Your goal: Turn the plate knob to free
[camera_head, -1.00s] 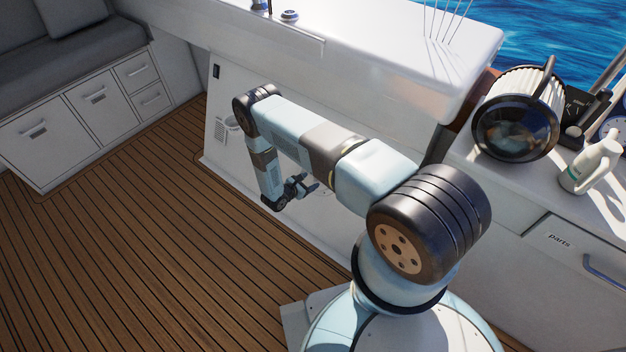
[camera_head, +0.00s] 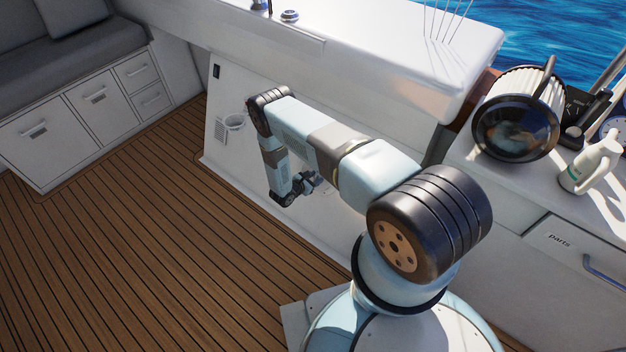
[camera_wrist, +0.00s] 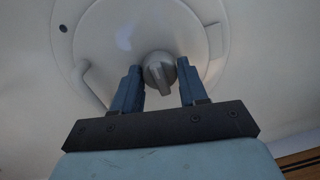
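In the wrist view a round pale plate (camera_wrist: 110,42) is set in the white wall. A grey knob (camera_wrist: 159,72) with a raised grip bar stands at its lower middle, the bar pointing down and slightly right in the picture. My gripper (camera_wrist: 160,80) is open, with one blue finger on each side of the knob. The fingers look apart from it, though the depth is hard to judge. In the head view my gripper (camera_head: 312,181) is small, low by the white wall, and the plate and knob cannot be made out there.
The plate carries a curved handle (camera_wrist: 93,86) on its left and a bracket (camera_wrist: 214,40) on its right. A white cup-like holder (camera_head: 235,121) and a vent (camera_head: 220,132) are on the wall left of my arm. The wooden floor (camera_head: 150,230) is clear.

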